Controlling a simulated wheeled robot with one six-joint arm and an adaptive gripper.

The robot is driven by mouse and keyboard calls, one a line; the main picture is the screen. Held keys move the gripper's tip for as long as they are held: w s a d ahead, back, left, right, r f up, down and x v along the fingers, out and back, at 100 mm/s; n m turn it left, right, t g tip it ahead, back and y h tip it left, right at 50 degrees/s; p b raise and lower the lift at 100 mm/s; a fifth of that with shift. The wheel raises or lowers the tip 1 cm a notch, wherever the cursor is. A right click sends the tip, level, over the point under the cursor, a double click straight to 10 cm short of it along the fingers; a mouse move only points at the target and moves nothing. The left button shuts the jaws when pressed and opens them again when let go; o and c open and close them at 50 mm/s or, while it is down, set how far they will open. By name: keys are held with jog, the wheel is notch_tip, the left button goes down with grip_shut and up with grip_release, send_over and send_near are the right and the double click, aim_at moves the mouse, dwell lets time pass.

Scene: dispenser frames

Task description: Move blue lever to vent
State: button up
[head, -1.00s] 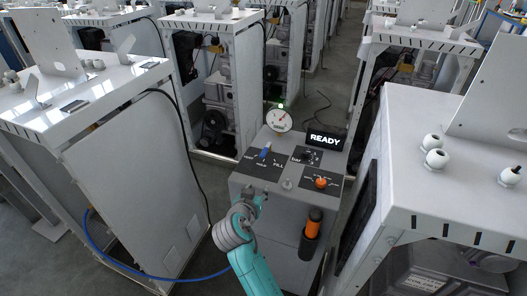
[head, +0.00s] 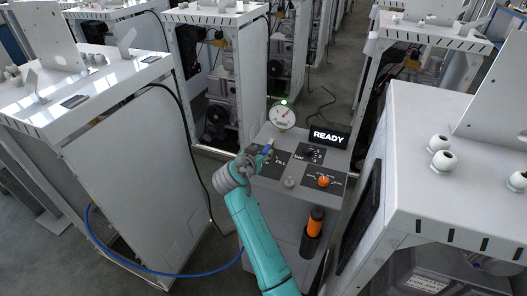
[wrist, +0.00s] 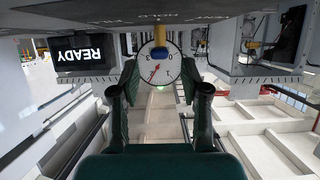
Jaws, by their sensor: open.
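The blue lever (head: 268,147) stands on a dark labelled plate at the left of the grey control box (head: 285,205). My gripper (head: 258,158) is at the lever's near left side and hides its base and part of the labels. Whether a finger touches the lever I cannot tell.
A round gauge (head: 282,117) with a green light above it stands behind the lever. A READY display (head: 328,137), a black knob (head: 309,153) and an orange knob (head: 323,181) are to the right. White cabinets (head: 125,160) stand close on both sides.

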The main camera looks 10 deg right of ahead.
aim_at(268, 150)
jog(key=shift+x, duration=1.15)
grip_shut()
